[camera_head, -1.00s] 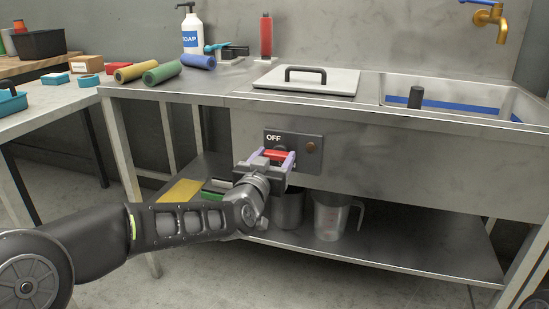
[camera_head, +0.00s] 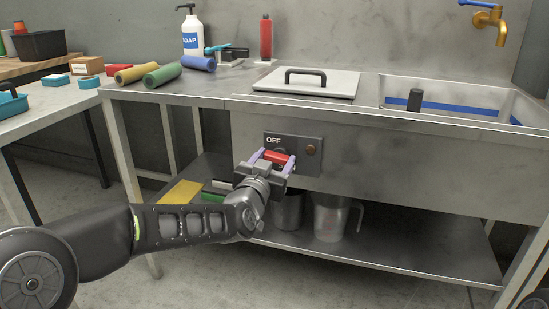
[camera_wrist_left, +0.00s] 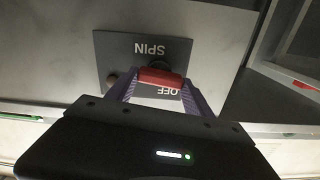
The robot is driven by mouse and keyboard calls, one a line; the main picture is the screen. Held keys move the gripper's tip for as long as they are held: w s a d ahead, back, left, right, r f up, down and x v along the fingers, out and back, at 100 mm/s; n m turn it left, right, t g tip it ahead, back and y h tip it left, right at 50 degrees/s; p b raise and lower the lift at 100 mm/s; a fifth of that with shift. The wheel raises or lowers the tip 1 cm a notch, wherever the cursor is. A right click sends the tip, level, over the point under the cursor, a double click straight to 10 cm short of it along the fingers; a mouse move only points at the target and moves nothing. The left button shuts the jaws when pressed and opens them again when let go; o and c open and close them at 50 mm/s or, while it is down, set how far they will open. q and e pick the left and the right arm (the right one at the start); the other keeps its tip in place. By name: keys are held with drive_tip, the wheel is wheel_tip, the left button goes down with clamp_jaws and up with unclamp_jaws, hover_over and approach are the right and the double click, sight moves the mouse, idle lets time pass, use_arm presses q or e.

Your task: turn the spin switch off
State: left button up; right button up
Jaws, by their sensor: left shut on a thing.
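The switch panel (camera_head: 312,143) is a dark plate on the front of the steel sink unit, with the word OFF at its upper left. The red switch handle (camera_head: 279,158) sits below that word. My left gripper (camera_head: 272,160) is at the panel with its purple fingers shut on the handle. In the left wrist view the red handle (camera_wrist_left: 160,77) lies between the two fingers, and the panel (camera_wrist_left: 120,50) shows the words SPIN and OFF upside down. The gripper hides part of the switch base. My right gripper is not in view.
A round brown knob (camera_head: 311,149) is on the panel's right side. Above are the steel counter, a lidded cover (camera_head: 305,81) and the sink basin (camera_head: 460,98). A lower shelf (camera_head: 400,255) holds a clear jug (camera_head: 331,218) and a metal pot (camera_head: 288,210).

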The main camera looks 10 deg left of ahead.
use_arm(q)
drive_tip(key=m+p, duration=0.2)
drive_tip(key=m, duration=0.2)
drive_tip(key=shift+d+r, duration=0.15)
drive_tip(key=m+p, duration=0.2)
drive_tip(key=m, duration=0.2)
drive_tip(key=shift+d+m+p, duration=0.1)
drive_tip(key=shift+m+p, duration=0.2)
drive_tip(key=shift+m, duration=0.1)
drive_tip(key=m+p, duration=0.2)
drive_tip(key=m, duration=0.3)
drive_tip(key=shift+d, duration=0.15)
drive_tip(key=shift+f+m+p, duration=0.25)
drive_tip(key=shift+m+p, duration=0.35)
drive_tip(key=shift+m, duration=0.7)
drive_tip(key=o, duration=1.4)
drive_tip(key=shift+c, duration=0.2)
drive_tip(key=shift+s, duration=0.15)
